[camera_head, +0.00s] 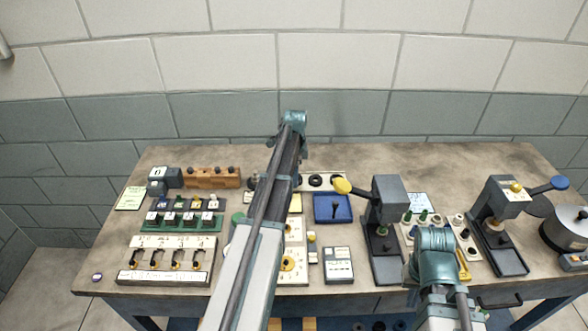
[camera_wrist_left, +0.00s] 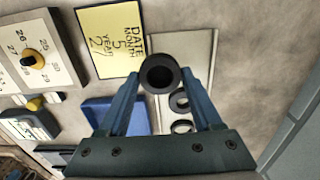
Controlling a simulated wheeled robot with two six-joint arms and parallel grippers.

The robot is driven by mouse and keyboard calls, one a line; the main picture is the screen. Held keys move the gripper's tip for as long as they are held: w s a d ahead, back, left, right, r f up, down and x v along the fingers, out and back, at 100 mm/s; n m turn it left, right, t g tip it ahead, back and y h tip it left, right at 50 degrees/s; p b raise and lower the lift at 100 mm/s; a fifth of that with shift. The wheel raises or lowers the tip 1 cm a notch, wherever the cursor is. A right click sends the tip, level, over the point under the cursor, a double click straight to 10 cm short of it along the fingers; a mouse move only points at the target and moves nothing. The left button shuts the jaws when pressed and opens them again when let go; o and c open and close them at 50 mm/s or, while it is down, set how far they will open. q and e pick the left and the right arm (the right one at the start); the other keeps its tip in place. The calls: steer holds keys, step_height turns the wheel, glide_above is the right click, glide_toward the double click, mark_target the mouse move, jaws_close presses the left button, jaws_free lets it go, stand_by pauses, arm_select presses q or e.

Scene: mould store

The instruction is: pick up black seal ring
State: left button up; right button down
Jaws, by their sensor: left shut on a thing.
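My left gripper (camera_wrist_left: 163,72) is shut on a black seal ring, with a fingertip on either side of it in the left wrist view. The held black seal ring (camera_wrist_left: 160,87) shows its round face and dark hole to the camera. Two more black rings lie below on a pale strip, one nearer the held ring (camera_wrist_left: 179,101) and one further down (camera_wrist_left: 182,127). That arm hides the left fingers and held ring there. My right gripper is hidden behind its own wrist.
A blue tray (camera_head: 333,208) sits just in front of the rings, with a grey press (camera_head: 388,245) to its right. A wooden block (camera_head: 211,177) and stamp racks (camera_head: 183,222) stand to the left. A second press (camera_head: 497,225) stands further right. Bare table lies behind the rings.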

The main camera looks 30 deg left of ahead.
arm_select(q)
steer(key=s+d, duration=0.2)
steer(key=s, duration=0.1)
steer(key=s+d, duration=0.3)
steer(key=s+d+r+p, duration=0.1)
steer(key=s+d, duration=0.1)
steer(key=s, duration=0.2)
steer(key=shift+d+r, duration=0.1)
steer(key=shift+d, duration=0.15)
steer(key=shift+r, duration=0.15)
step_height(320, 180, up, 3)
steer(key=p, duration=0.3)
